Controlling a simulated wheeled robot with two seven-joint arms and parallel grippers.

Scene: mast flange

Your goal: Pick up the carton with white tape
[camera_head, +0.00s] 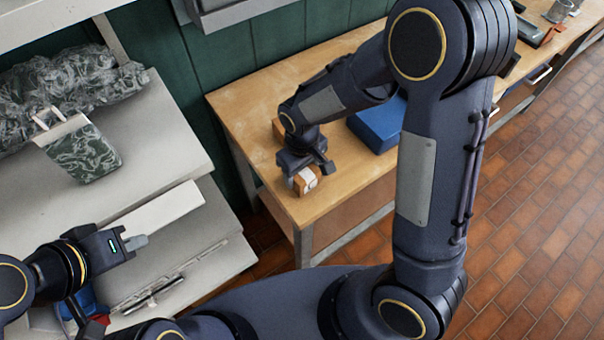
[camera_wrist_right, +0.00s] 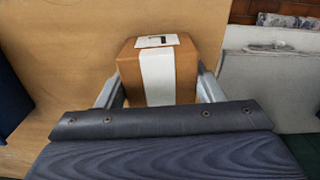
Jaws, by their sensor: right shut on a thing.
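The carton with white tape (camera_head: 309,182) is a small brown box near the front corner of the wooden workbench. My right gripper (camera_head: 303,172) reaches down over it and hides part of it. In the right wrist view the carton (camera_wrist_right: 186,72) has a white tape strip down its face and a white label on top. The fingers of my right gripper (camera_wrist_right: 160,88) are shut on its two sides. I cannot tell whether the carton touches the bench. My left gripper (camera_head: 136,242) is away at the lower left, over the pale shelving, holding nothing visible; its finger gap is unclear.
Another brown box (camera_head: 278,130) stands behind my right gripper, partly hidden. A blue box (camera_head: 379,124) is to its right on the workbench (camera_head: 245,100). Bench space left of the carton is clear.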

